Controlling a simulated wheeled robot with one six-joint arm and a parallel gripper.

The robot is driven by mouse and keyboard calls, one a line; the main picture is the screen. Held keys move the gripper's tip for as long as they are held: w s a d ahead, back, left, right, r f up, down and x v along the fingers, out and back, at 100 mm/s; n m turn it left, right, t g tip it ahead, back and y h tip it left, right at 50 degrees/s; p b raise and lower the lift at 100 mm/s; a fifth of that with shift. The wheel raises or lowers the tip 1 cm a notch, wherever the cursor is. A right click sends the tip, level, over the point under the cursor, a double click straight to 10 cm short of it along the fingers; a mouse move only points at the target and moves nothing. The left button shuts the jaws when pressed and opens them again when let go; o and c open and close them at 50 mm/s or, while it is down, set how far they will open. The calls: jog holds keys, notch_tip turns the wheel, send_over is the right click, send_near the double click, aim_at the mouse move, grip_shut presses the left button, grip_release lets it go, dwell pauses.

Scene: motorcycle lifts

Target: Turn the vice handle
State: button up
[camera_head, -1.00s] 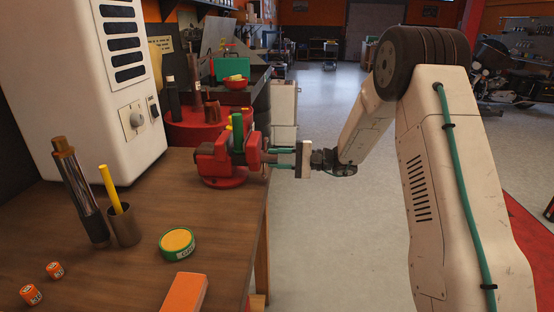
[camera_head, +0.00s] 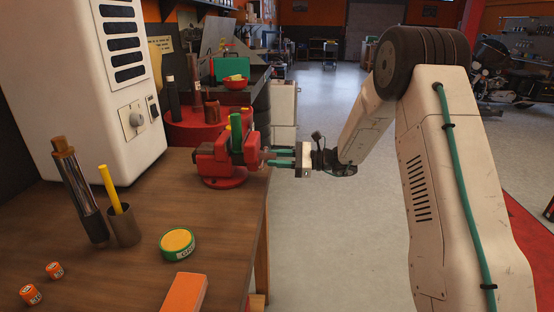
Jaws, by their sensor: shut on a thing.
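The red vice (camera_head: 222,165) stands on the wooden bench near its right edge, with a green piece (camera_head: 237,133) upright in its jaws. Its handle is at the right end of the vice, small and partly hidden between my fingers. My gripper (camera_head: 268,158) reaches in from the right. Its teal fingers are shut on the vice handle at the front of the screw. The exact angle of the handle is too small to tell.
On the wooden bench (camera_head: 150,262) are a green-and-yellow tin (camera_head: 177,242), an orange block (camera_head: 185,293), a cup (camera_head: 124,226) with a yellow stick, a metal cylinder (camera_head: 80,192) and small orange cans (camera_head: 55,270). A white machine (camera_head: 70,80) stands at left. Open floor lies right of the bench.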

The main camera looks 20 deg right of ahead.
jog(key=m, duration=0.6)
jog(key=shift+d, duration=0.1)
jog(key=shift+m, duration=0.3)
dwell(0.3)
jog(key=o, duration=1)
jog(key=shift+d, duration=0.15)
jog(key=v, duration=0.7)
jog(key=shift+s+d, duration=0.1)
jog(key=shift+d, duration=0.1)
